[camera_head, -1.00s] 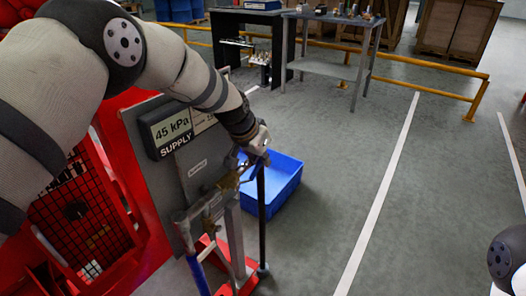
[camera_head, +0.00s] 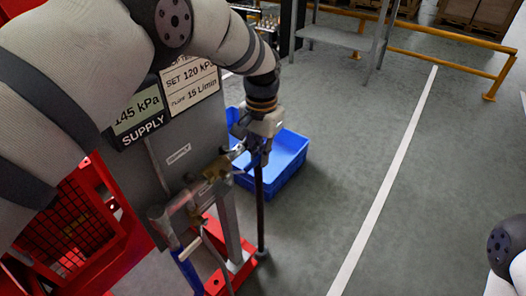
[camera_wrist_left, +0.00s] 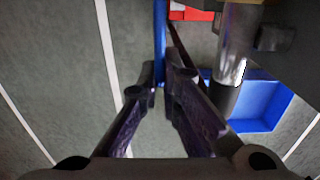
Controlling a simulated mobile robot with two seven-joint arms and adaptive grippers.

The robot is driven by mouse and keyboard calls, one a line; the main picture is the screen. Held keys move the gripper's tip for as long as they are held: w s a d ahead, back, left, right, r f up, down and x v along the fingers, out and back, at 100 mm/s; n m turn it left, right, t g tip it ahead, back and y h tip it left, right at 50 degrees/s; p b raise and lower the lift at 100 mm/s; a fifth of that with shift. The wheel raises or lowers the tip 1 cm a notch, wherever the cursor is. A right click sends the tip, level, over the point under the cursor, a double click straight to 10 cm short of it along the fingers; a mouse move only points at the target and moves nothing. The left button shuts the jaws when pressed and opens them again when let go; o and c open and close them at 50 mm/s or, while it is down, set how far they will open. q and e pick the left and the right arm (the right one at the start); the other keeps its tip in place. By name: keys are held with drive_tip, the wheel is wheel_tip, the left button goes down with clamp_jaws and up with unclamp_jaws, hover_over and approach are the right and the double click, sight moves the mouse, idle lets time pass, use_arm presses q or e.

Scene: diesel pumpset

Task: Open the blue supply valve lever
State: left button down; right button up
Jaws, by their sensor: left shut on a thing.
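My left gripper (camera_head: 257,155) hangs from above at the pipework, to the right of the grey supply panel (camera_head: 180,148). In the left wrist view its two fingertips (camera_wrist_left: 163,80) are closed together around the end of a blue bar (camera_wrist_left: 160,40), which looks like the valve lever. In the head view the lever at the gripper is mostly hidden by the fingers. A brass valve fitting (camera_head: 216,168) sits on the pipe just left of the gripper. The supply display (camera_head: 138,108) reads about 145 kPa. My right gripper is out of view.
A blue tote (camera_head: 285,165) stands on the floor behind the gripper. A thin black post (camera_head: 260,210) rises below it. A blue-coated pipe or handle (camera_head: 188,268) and red frame (camera_head: 75,235) lie lower left. Open grey floor (camera_head: 330,215) is to the right.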

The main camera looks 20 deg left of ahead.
use_arm(q)
drive_tip(key=shift+s+f, duration=0.3)
drive_tip(key=c, duration=1.8)
unclamp_jaws()
drive_tip(key=shift+o, duration=0.2)
drive_tip(key=shift+w+r, duration=0.1)
drive_tip(key=shift+r, duration=0.05)
drive_tip(key=shift+w+r, duration=0.1)
drive_tip(key=shift+r, duration=0.35)
wheel_tip(320, 180, up, 11)
